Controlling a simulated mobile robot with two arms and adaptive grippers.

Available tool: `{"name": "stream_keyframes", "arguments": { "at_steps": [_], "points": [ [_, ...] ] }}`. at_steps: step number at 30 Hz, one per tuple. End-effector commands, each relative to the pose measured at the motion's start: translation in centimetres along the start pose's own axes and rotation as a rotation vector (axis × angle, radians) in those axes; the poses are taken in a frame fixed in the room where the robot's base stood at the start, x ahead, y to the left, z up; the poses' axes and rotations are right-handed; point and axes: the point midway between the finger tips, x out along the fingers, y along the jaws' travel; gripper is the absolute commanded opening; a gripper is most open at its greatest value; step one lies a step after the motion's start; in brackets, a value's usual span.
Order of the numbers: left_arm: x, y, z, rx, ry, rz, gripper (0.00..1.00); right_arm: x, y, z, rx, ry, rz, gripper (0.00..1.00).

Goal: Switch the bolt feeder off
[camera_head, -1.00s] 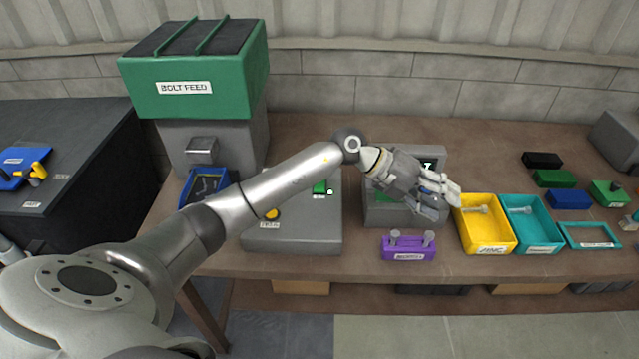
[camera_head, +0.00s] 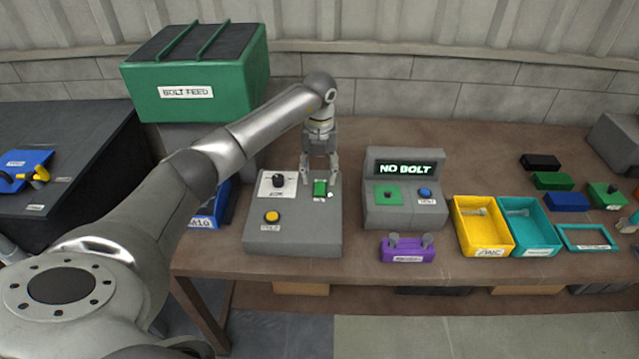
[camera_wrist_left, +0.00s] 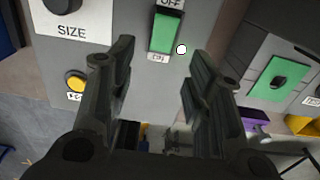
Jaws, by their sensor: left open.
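The green bolt feeder (camera_head: 196,92) with a "BOLT FEED" label stands at the back left. A grey control box (camera_head: 293,240) in front has a black size knob (camera_head: 278,181), a yellow button (camera_head: 272,216) and a green rocker switch (camera_head: 320,188). In the left wrist view the green switch (camera_wrist_left: 167,32) sits under an "OFF" label, with a small white light (camera_wrist_left: 182,49) beside it. My left gripper (camera_head: 319,181) is open and empty, pointing down over the switch. In the wrist view its fingers (camera_wrist_left: 155,75) are spread either side of the switch's line. Contact cannot be told. My right gripper is not in view.
A grey tester (camera_head: 405,214) reading "NO BOLT" stands right of the box. A purple holder (camera_head: 407,255) with two bolts, a yellow bin (camera_head: 485,240) and a teal bin (camera_head: 531,241) are further right. A blue bin (camera_head: 222,208) is partly behind my arm.

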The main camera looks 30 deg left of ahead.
Motion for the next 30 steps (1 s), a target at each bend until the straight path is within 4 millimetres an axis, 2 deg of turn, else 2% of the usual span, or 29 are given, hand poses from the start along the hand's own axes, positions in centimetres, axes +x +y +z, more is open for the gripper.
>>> {"name": "stream_keyframes", "arguments": {
  "at_steps": [3,9,14,21,30],
  "points": [
    [2.2,-0.1,-0.1,0.001,0.005,-0.001,0.46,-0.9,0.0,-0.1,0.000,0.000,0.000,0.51],
    [4.7,-0.1,-0.1,0.002,0.002,-0.003,0.46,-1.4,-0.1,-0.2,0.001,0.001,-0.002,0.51],
    [5.6,-0.1,0.0,0.002,0.000,-0.003,0.46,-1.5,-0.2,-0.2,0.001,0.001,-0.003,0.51],
    [5.6,-0.1,0.0,0.002,0.000,-0.003,0.46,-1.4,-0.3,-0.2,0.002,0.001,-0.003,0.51],
    [5.6,-0.1,0.0,0.002,0.000,-0.003,0.08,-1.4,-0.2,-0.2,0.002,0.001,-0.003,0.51]
  ]
}}
